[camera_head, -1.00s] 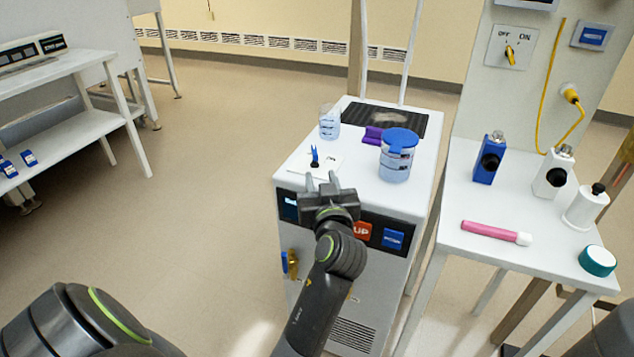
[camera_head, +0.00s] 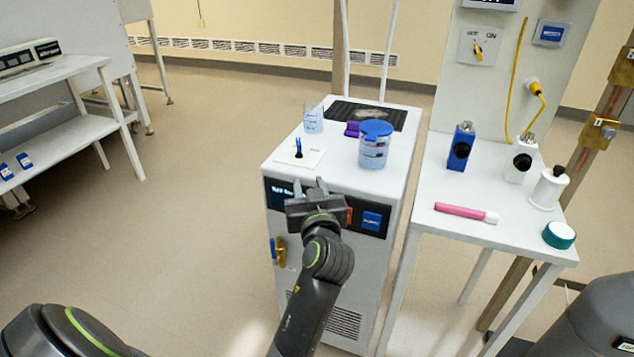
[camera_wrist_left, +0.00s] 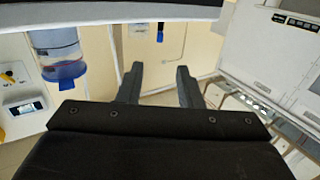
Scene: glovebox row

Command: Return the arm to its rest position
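My left gripper (camera_head: 309,188) is in front of the white cabinet (camera_head: 340,178), near its top front edge, and hides part of the front panel. Its two fingers stand apart with nothing between them, as the left wrist view (camera_wrist_left: 158,88) also shows. The arm reaches up from the bottom of the head view. A dark part of my right arm shows at the lower right, but its gripper is out of view.
On the cabinet top are a blue-lidded jar (camera_head: 374,150), a clear beaker (camera_head: 313,120), a purple item (camera_head: 352,129) and a white card (camera_head: 300,153). The side table (camera_head: 490,228) at right holds bottles and a pink tube (camera_head: 462,212). Open floor lies left.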

